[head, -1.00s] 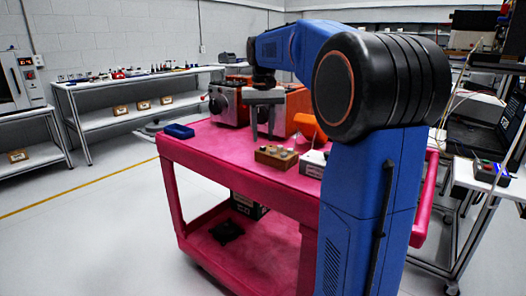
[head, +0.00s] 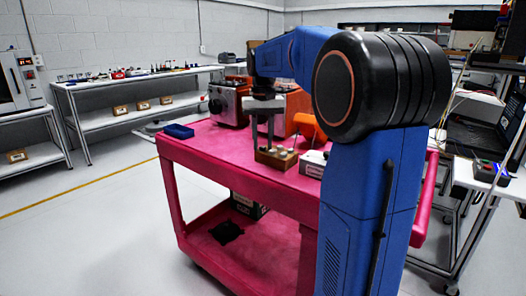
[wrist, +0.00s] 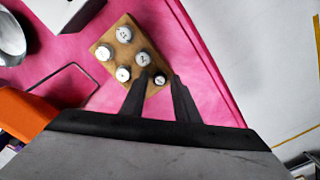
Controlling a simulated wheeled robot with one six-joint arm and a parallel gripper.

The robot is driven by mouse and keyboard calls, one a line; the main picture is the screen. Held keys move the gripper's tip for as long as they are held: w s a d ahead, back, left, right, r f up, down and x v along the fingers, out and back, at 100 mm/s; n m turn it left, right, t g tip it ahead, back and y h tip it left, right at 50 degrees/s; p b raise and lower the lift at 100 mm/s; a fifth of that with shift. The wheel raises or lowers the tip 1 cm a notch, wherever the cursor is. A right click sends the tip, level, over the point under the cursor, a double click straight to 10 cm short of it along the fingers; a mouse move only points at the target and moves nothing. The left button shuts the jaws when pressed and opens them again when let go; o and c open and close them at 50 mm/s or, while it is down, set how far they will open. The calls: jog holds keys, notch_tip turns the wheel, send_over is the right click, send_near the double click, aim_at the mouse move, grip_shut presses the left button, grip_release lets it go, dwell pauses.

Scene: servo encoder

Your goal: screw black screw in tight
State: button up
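A wooden block (wrist: 101,53) on the pink cart holds several silver-topped screws (wrist: 124,34) and one dark-rimmed black screw (wrist: 160,79) at its corner nearest my gripper. In the wrist view my gripper (wrist: 160,77) is open, with one fingertip on each side of the black screw and a gap between them. I cannot tell whether the fingers touch it. In the head view my gripper (head: 263,143) points down at the wooden block (head: 276,159), its fingers partly hiding the block's left end. The black screw cannot be made out there.
The pink cart (head: 215,150) also carries a blue tray (head: 179,131), a grey machine (head: 228,105), an orange object (head: 306,126) and a white box (head: 313,164) close to the block's right.

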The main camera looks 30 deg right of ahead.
aim_at(263, 147)
jog(key=c, duration=0.5)
jog(key=shift+r, duration=0.1)
jog(key=shift+r, duration=2.45)
jog(key=shift+d, duration=0.1)
